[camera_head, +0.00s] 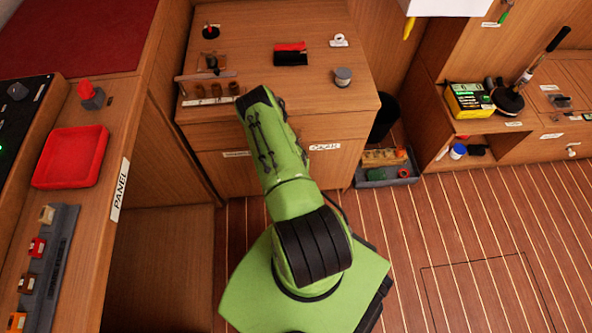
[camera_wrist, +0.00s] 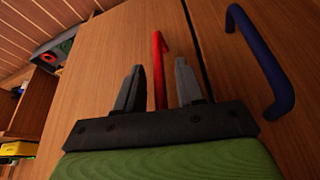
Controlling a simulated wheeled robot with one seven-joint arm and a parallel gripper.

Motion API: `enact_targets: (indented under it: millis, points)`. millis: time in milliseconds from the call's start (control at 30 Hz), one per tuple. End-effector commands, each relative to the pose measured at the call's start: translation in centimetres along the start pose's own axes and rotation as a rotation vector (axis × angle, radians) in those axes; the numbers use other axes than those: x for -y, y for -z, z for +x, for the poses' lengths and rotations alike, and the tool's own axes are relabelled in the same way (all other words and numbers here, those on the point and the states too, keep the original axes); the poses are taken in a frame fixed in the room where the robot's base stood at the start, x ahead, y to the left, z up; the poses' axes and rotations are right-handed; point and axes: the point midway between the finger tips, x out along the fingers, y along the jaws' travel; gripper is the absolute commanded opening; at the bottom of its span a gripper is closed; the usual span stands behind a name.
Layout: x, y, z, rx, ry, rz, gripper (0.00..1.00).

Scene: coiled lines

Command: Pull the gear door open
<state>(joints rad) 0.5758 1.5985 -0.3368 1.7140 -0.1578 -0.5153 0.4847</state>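The gear door (camera_head: 335,168) is the right door of the wooden cabinet, below a label that reads GEAR. It looks shut. In the wrist view the door panel (camera_wrist: 95,80) fills the left part and carries a red bar handle (camera_wrist: 158,75). My gripper (camera_wrist: 159,70) is open, with one finger on each side of the red handle. Gaps show between the fingers and the handle; whether the fingertips reach past the bar is unclear. In the head view my green arm hides the gripper and the handle.
A blue handle (camera_wrist: 262,62) sits on the neighbouring door, across a dark seam. A grey tray of small parts (camera_head: 388,177) and a black bin (camera_head: 383,118) stand on the floor right of the cabinet. The striped floor (camera_head: 470,240) at right is clear.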

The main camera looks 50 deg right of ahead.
Motion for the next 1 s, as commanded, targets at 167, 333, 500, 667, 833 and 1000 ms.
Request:
enact_targets:
  millis: [167, 333, 500, 667, 833, 1000]
  points:
    - [0.01, 0.07, 0.09, -0.001, 0.000, 0.000, 0.38]
    - [0.01, 0.07, 0.05, -0.001, 0.000, 0.000, 0.23]
    - [0.02, 0.07, 0.04, 0.000, 0.000, 0.000, 0.00]
    - [0.01, 0.07, 0.04, 0.000, 0.000, 0.000, 0.00]
    - [0.03, 0.04, 0.01, 0.000, 0.001, -0.002, 0.00]
    - [0.24, -0.36, -0.21, 0.001, 0.011, -0.028, 0.00]
